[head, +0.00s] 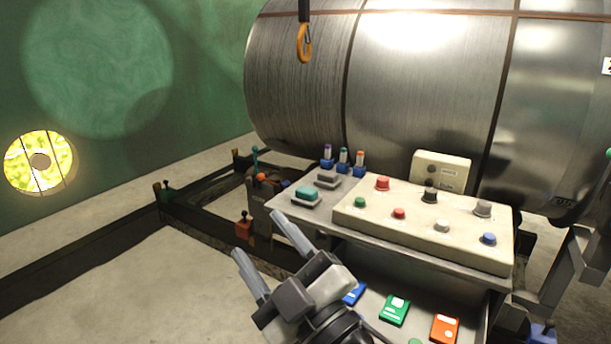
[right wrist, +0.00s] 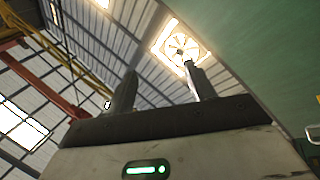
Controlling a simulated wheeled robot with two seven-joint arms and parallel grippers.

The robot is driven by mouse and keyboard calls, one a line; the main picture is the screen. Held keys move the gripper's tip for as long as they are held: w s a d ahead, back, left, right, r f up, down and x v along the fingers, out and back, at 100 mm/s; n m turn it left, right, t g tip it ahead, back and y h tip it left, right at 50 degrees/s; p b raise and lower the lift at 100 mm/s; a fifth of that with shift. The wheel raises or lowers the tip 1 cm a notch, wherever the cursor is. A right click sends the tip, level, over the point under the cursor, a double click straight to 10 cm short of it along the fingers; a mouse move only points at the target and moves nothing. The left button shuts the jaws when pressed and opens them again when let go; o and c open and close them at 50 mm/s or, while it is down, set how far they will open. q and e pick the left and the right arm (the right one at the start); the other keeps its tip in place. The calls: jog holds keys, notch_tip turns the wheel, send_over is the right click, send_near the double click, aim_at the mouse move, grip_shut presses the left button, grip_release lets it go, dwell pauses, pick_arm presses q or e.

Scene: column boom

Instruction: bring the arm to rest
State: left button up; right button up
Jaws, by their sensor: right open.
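My right gripper (head: 262,255) is in the head view at the lower middle, in front of the left end of the control console. Its two grey fingers point up and to the left, spread apart, with nothing between them. In the right wrist view my right gripper (right wrist: 160,88) also shows open and empty, its fingers pointing up toward the roof and a bright round fan. My left gripper is in neither view.
A console panel (head: 425,222) with several coloured buttons and knobs stands close to the right of my gripper. A large metal cylinder (head: 420,85) lies behind it. An orange hook (head: 304,43) hangs above. Open floor (head: 110,285) lies at left.

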jog(key=s+d+f+m+g+h, duration=0.2)
jog(key=d+f+m+g+h, duration=0.3)
jog(key=d+f+m+h, duration=1)
jog(key=s+d+f+g, duration=0.45)
jog(key=s+f, duration=0.25)
jog(key=s, duration=0.2)
jog(key=s+d+f+g, duration=0.4)
jog(key=s+d+f, duration=0.2)
jog(key=s, duration=0.3)
jog(key=w+a+f+t+y+b, duration=0.2)
jog(key=w+a+f+t+y, duration=0.2)
jog(key=w+a+f+t, duration=0.2)
jog(key=shift+w+a+t+b, duration=0.35)
jog(key=shift+w+a+t, duration=0.1)
jog(key=shift+w+t, duration=0.3)
